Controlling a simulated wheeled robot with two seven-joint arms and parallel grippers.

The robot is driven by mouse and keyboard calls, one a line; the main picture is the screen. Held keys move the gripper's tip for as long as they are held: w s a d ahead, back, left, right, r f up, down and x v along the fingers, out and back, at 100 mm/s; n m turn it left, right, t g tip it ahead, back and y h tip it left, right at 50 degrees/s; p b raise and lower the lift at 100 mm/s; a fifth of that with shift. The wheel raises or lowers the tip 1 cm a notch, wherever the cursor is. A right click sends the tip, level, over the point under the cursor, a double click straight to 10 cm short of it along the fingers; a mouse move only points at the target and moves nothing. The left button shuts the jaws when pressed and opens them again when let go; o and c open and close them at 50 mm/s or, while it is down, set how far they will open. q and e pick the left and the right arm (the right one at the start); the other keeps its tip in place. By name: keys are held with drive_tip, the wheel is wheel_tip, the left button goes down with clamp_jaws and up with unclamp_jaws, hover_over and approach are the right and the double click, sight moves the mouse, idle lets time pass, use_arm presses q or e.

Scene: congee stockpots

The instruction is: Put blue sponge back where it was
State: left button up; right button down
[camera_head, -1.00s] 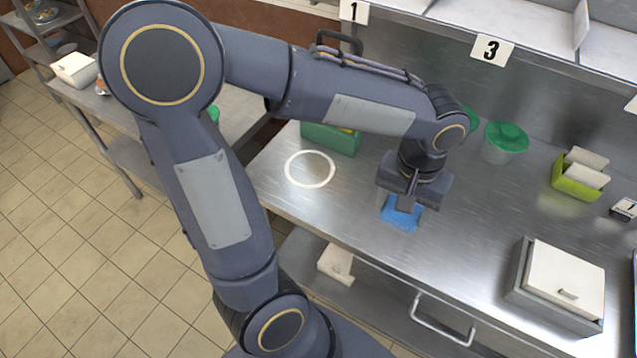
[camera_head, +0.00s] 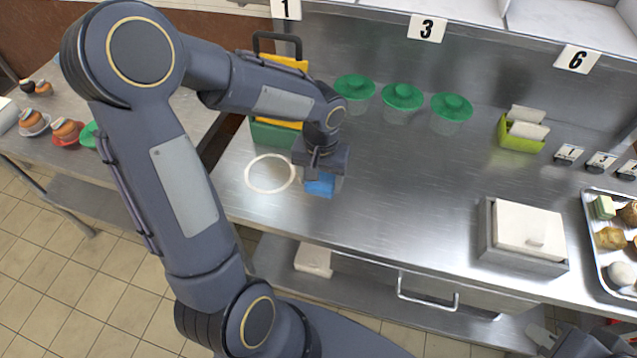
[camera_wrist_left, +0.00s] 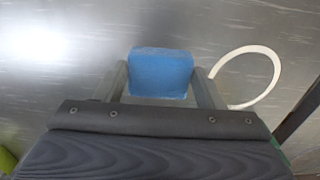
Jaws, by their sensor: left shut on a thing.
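The blue sponge (camera_head: 320,185) is between the fingers of my left gripper (camera_head: 319,176), which is shut on it. The wrist view also shows the blue sponge (camera_wrist_left: 161,74) between both fingers. The sponge is just to the right of a white ring (camera_head: 271,191) marked on the steel counter, and outside it. I cannot tell how high it is above the counter. In the wrist view the white ring (camera_wrist_left: 274,75) is on the right, partly hidden by a finger. My right gripper (camera_head: 570,343) shows only in part at the bottom right edge; its fingers are unclear.
A green box (camera_head: 275,136) with yellow contents stands behind the ring. Several green-lidded containers (camera_head: 403,97) line the back. A lime holder (camera_head: 520,143), a lidded steel bin (camera_head: 530,232) and a food tray (camera_head: 598,262) are to the right. The middle counter is clear.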

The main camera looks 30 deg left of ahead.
sight(319, 187)
use_arm(q)
drive_tip(key=shift+w+a+f, duration=0.1)
drive_tip(key=shift+a+f, duration=0.05)
drive_tip(key=shift+f, duration=0.1)
drive_tip(key=shift+w+a+f, duration=0.1)
drive_tip(key=shift+a+f, duration=0.05)
drive_tip(key=shift+f, duration=0.8)
drive_tip(key=shift+w+a+f, duration=0.1)
drive_tip(key=shift+f, duration=0.85)
drive_tip(key=shift+f, duration=0.2)
drive_tip(key=o, duration=0.9)
drive_tip(key=shift+r, duration=0.1)
